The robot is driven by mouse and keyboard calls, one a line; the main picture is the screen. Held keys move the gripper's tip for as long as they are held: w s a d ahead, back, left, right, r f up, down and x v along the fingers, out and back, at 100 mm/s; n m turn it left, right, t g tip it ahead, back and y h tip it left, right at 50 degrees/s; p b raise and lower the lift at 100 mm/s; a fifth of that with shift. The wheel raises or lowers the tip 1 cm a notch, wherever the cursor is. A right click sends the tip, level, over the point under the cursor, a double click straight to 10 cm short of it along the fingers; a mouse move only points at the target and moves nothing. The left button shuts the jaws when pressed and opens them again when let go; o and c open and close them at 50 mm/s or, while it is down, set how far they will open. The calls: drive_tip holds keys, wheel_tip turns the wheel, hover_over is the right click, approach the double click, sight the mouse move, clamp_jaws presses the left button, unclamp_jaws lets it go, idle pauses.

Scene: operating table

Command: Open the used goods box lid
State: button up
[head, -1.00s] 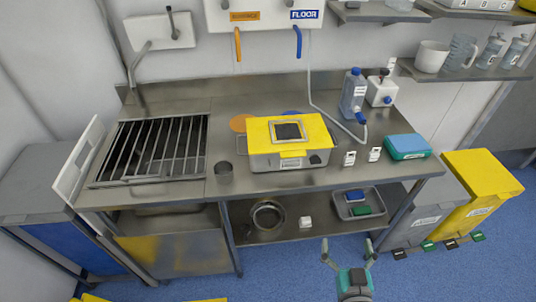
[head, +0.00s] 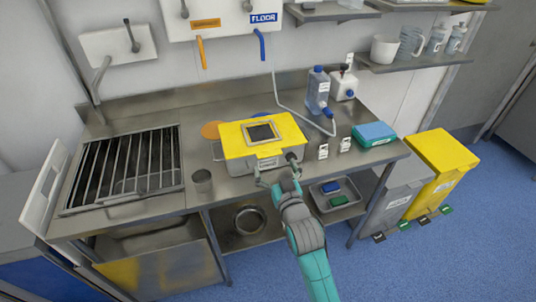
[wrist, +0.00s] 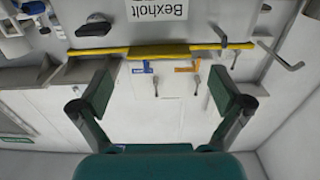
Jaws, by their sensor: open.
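The used goods box (head: 245,162) is a grey metal box on the steel counter. Its yellow lid (head: 237,142) is shut and has a framed window on top and a yellow tab (head: 268,162) at its front edge. In the wrist view, which is upside down, the lid's yellow edge (wrist: 210,47) crosses near the top, with the wider tab (wrist: 160,51) in the middle. My gripper (head: 277,168) is close to the box front, by the tab. In the wrist view my gripper (wrist: 164,90) is open and empty, its fingers apart on either side of the tab.
A steel cup (head: 202,181) stands left of the box, beside the sink grating (head: 122,170). Right of it are small white containers (head: 323,151), a teal-blue box (head: 374,134) and bottles (head: 318,92). A lower shelf holds a tray (head: 336,195) and a bowl (head: 250,220).

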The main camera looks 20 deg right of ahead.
sight(270, 153)
drive_tip(key=shift+w+d, duration=0.1)
drive_tip(key=shift+w, duration=2.75)
drive_tip(key=c, duration=1.5)
drive_tip(key=shift+c, duration=0.2)
drive_tip(key=shift+r, duration=0.2)
